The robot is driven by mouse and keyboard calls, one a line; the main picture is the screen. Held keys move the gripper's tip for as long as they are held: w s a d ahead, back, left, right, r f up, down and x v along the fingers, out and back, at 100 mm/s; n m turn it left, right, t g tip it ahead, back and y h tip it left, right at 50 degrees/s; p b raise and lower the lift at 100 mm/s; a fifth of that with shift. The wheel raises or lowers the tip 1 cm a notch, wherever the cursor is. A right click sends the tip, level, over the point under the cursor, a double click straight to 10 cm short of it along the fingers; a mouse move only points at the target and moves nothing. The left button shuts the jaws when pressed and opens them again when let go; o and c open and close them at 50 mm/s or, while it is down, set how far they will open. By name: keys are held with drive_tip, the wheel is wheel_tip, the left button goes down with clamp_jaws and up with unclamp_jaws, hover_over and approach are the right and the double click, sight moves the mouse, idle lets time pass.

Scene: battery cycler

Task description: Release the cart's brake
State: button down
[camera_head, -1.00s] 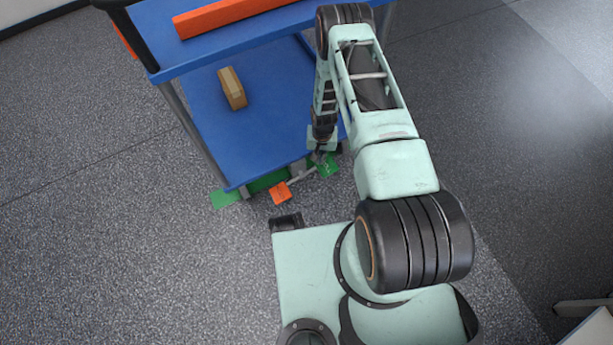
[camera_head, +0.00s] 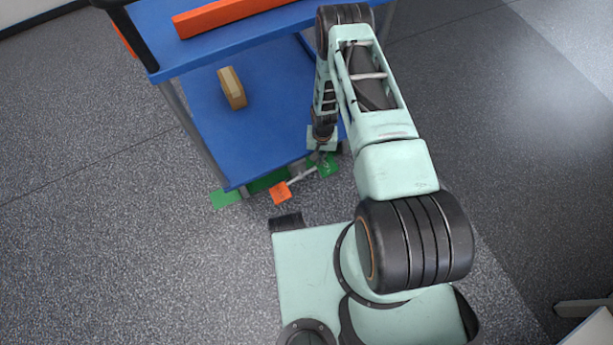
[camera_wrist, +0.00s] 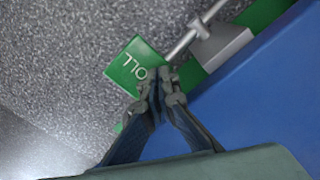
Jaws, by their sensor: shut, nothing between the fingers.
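The cart (camera_head: 255,95) is blue with two shelves and stands ahead of my base. At its lower edge a light rod (camera_head: 302,177) joins an orange pedal (camera_head: 280,193) on the left and a green pedal (camera_head: 325,166) on the right. My gripper (camera_head: 321,158) is shut and empty. In the wrist view its fingertips (camera_wrist: 155,85) are at the green pedal's edge beside the rod; I cannot tell whether they touch it.
A brown box (camera_head: 232,88) lies on the cart's lower shelf. An orange bar (camera_head: 235,14) lies on the top shelf. Green strips (camera_head: 226,198) are on the floor side below the shelf. The grey floor (camera_head: 90,210) to the left is clear.

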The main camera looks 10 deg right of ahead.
drive_tip(key=shift+f+b, duration=1.95)
drive_tip(key=shift+f, duration=0.15)
idle(0.6)
drive_tip(key=shift+r, duration=0.1)
drive_tip(key=shift+r+p, duration=2.3)
drive_tip(key=shift+r, duration=1.2)
drive_tip(key=shift+a, duration=0.1)
